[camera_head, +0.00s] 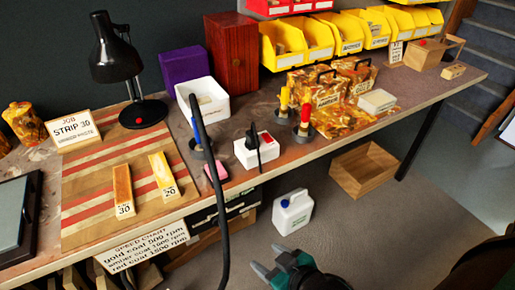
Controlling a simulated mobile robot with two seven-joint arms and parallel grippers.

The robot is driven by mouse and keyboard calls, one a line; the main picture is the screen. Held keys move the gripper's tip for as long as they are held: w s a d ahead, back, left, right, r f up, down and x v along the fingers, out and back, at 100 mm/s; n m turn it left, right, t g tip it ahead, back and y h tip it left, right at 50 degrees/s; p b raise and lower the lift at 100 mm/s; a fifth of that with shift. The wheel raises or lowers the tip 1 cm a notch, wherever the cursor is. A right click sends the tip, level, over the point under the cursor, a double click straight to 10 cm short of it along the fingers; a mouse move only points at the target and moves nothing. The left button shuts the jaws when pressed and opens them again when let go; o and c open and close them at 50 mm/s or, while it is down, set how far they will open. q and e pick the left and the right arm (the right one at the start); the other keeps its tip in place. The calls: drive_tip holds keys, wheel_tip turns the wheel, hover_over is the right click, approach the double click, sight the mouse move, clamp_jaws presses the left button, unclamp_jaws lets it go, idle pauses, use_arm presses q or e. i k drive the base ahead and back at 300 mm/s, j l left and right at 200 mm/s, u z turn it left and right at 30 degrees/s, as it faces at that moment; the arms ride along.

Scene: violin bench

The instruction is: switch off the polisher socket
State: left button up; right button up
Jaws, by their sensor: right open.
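A white socket box (243,157) sits near the front edge of the bench, right of its middle. A red switch (265,138) is on its top, and a black plug (253,134) stands in it with a dark cord. I cannot tell the switch's position from its look. My right gripper (269,260) is at the bottom of the view, out in front of the bench and below the socket in the picture. It is open and empty, with its two grey-green fingers apart. My left gripper is not in view.
A thick black cable (217,190) arches left of the socket and hangs before the bench (330,145). Pots with coloured handles (304,122) stand on both sides. A pink block (215,171) lies close by. A white jug (293,212) and wooden crate (362,178) are on the floor.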

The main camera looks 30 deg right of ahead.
sight(266, 137)
drive_tip(key=j+z, duration=0.15)
drive_tip(key=z, duration=0.25)
drive_tip(key=j+z, duration=0.15)
drive_tip(key=z, duration=0.3)
drive_tip(key=j+z, duration=0.15)
drive_tip(key=z, duration=0.25)
drive_tip(key=j+z, duration=0.15)
drive_tip(key=z, duration=0.25)
